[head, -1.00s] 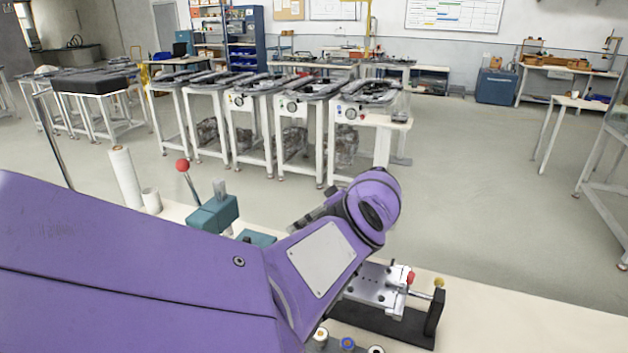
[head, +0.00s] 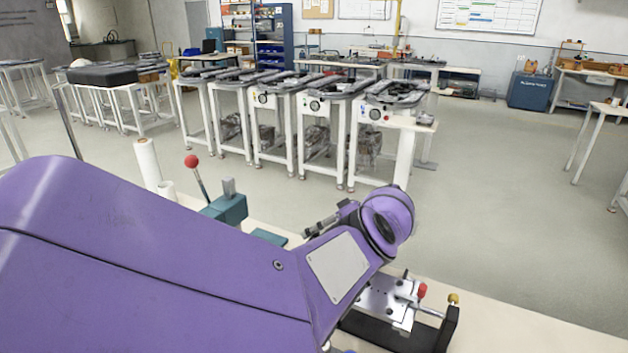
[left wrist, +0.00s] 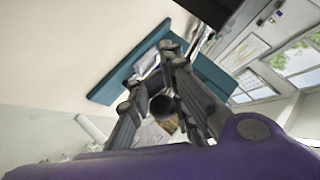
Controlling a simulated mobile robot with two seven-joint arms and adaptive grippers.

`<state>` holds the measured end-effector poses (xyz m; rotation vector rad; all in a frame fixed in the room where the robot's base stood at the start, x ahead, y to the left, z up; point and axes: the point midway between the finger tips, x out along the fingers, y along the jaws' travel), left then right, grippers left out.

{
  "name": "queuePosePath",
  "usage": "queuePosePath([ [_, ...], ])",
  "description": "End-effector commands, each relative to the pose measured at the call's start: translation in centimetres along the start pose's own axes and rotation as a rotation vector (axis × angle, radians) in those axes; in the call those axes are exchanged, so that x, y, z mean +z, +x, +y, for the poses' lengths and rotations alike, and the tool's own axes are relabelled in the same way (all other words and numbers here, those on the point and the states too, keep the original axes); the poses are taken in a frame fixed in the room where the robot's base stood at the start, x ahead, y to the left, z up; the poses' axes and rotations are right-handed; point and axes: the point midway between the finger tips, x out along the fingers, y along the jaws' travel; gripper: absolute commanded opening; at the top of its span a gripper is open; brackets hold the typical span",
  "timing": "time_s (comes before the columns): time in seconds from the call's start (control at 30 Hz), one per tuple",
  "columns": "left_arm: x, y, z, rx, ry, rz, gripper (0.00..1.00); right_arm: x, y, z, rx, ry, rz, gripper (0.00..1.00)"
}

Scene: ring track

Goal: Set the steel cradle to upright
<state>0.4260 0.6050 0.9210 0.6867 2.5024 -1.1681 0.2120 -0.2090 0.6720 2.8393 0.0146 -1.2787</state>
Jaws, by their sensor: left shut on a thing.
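The steel cradle (head: 384,297) is a bright metal plate with dark holes on a black base, at the lower middle of the head view. It looks laid over at a slant; its near left part is hidden by my purple forearm. A red knob (head: 422,290) is at its right side. My left gripper (head: 318,228) shows only partly in the head view, pointing left, apart from the visible part of the cradle. In the left wrist view its dark fingers (left wrist: 148,72) are closed in around something, which I cannot make out. My right gripper is out of view.
A teal press (head: 228,209) with a red-ball lever (head: 192,162) and white rolls (head: 148,160) stand on the bench left of the cradle. A brass knob on a black upright (head: 453,300) stands at its right. Bare bench top lies right of that.

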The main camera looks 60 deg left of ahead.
Motion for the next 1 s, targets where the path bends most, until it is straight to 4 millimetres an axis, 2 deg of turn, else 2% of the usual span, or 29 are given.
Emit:
queuePosePath([
  [0.03,-0.60,0.12,-0.02,0.000,-0.010,0.005,0.00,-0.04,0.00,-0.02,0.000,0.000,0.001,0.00],
  [0.87,-0.95,-0.06,-0.01,0.006,-0.015,0.009,0.00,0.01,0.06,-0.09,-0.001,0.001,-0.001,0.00],
  [0.9,-0.96,-0.07,-0.01,0.007,-0.015,0.009,0.13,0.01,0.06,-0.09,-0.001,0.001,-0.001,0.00],
  [1.0,-0.82,-0.09,-0.02,0.006,-0.013,0.007,0.26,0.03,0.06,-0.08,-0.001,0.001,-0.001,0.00],
])
